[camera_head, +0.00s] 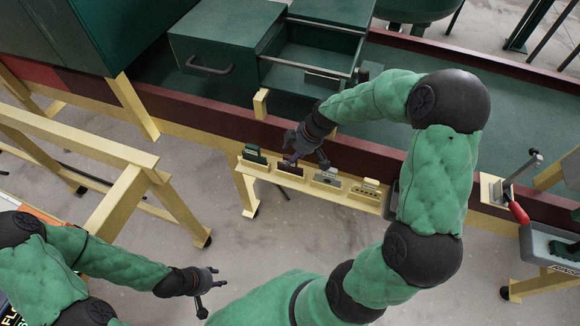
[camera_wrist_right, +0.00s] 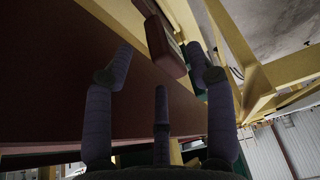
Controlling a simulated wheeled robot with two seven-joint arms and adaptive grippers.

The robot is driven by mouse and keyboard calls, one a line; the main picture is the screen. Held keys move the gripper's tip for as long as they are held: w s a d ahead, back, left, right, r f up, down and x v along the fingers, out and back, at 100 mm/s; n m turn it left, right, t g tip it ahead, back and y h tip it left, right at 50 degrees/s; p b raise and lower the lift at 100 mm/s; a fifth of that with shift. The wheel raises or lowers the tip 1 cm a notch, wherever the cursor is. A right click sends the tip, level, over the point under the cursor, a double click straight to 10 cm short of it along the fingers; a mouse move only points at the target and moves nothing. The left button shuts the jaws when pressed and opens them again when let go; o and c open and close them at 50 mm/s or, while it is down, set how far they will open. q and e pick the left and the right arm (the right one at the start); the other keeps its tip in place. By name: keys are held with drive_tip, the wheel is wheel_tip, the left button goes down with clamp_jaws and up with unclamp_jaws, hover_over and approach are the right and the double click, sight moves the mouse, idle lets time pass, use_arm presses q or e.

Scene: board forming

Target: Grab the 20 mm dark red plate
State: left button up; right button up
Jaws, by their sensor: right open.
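The dark red plate (camera_head: 290,169) stands in the second slot from the left of a yellow rack (camera_head: 340,191) on the bench's front. In the right wrist view a dark red block (camera_wrist_right: 163,46), which looks like this plate, lies between and beyond the fingertips. My right gripper (camera_head: 307,157) is open and empty, close above the plate and partly covering it; its spread fingers show in the right wrist view (camera_wrist_right: 160,68). I cannot tell whether a finger touches the plate. My left gripper (camera_head: 212,284) is open and empty, low over the floor, away from the rack.
A green plate (camera_head: 255,155) stands left of the red one; a grey piece (camera_head: 327,177) and a yellow piece (camera_head: 369,188) stand to its right. A green drawer box (camera_head: 225,50) sits behind. A red-handled lever tool (camera_head: 518,212) is at right. Yellow trestles stand at left.

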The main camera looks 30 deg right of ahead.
sight(290, 167)
drive_tip(key=x, duration=0.2)
drive_tip(key=b+x, duration=0.1)
drive_tip(key=x, duration=0.1)
drive_tip(key=shift+s+a+f, duration=0.15)
drive_tip(key=shift+s+a, duration=0.05)
drive_tip(key=shift+s, duration=0.1)
drive_tip(key=shift+w+a+f, duration=0.1)
drive_tip(key=shift+w+f, duration=0.05)
drive_tip(key=shift+f, duration=0.3)
drive_tip(key=shift+r, duration=0.1)
drive_tip(key=shift+c, duration=0.3)
clamp_jaws()
